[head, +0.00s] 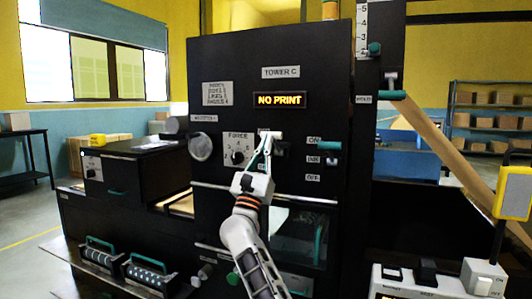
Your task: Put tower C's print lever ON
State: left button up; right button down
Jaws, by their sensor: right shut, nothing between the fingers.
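Tower C (225,110) is a tall black machine panel with a "TOWER C" label (281,72). Its display (279,99) reads "NO PRINT" in yellow. A lever with a teal handle (330,145) sits at the right of the panel, beside a column of labels with ON at the top and OFF at the bottom. The handle is about level with ON; the middle label is too small to read surely. My right gripper (266,143) is shut and empty in front of the panel, left of that lever and near a small white part. It partly hides what is behind it. My left gripper is not in view.
A FORCE dial (237,157) and a round clear knob (201,147) are left of my gripper. A scale with a teal slider (374,48) stands at upper right. A brown paper web (450,150) slants down at right. A white control box (425,284) is at lower right.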

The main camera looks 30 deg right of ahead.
jog(key=shift+w+d+r, duration=0.1)
jog(key=shift+d+r, duration=0.05)
jog(key=shift+r, duration=0.3)
dwell(0.4)
